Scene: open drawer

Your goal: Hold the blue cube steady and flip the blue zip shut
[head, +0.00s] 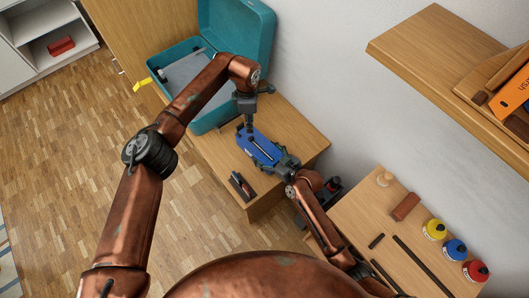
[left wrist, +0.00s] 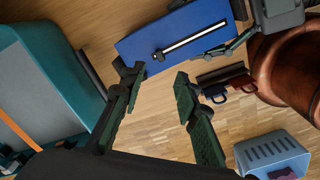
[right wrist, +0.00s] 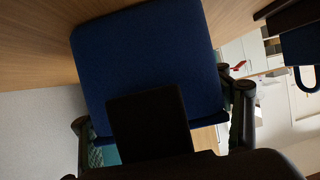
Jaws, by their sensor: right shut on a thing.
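A flat blue case (head: 254,143) lies over the wooden desk top; it also shows in the left wrist view (left wrist: 145,42) and fills much of the right wrist view (right wrist: 150,50). It looks like a slab rather than a cube. A pale straight zip line (left wrist: 195,38) runs along its face. My right gripper (head: 283,163) is shut on the near right end of the case, one finger on each side. My left gripper (head: 249,125) hangs above the case's far end, fingers apart; in the left wrist view (left wrist: 157,80) nothing is between them. Whether it touches the case is unclear.
An open teal suitcase (head: 158,65) stands beyond the case. A dark red-and-black item (head: 242,186) lies near the desk's front edge. A side table (head: 400,222) at right carries paint pots (head: 455,250) and sticks. A wooden shelf (head: 440,50) juts out at upper right.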

